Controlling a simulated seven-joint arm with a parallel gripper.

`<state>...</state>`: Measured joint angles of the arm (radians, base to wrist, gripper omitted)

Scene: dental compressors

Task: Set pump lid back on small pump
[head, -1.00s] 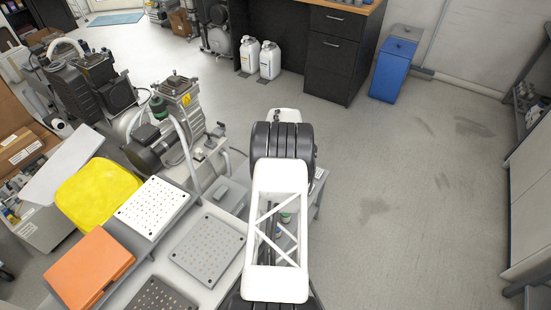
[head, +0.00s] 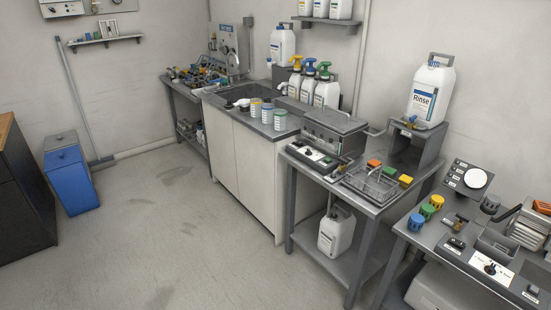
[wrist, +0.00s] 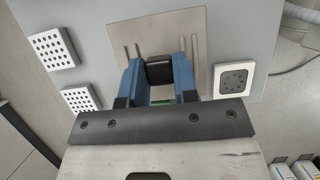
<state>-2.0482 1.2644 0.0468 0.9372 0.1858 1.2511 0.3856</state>
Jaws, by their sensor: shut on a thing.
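In the wrist view my gripper (wrist: 158,72) has its two blue fingers shut on a dark block-like piece (wrist: 159,70). A bit of green shows low between the fingers. The small pump is not recognisable in the current views. My gripper is outside the current head view.
In the wrist view, white perforated plates (wrist: 53,48) lie at left and a white-framed dark square (wrist: 234,79) at right on a light grey surface. The head view shows a sink counter (head: 240,150), a bench with a wire basket (head: 370,184), a blue bin (head: 70,180) and clear floor.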

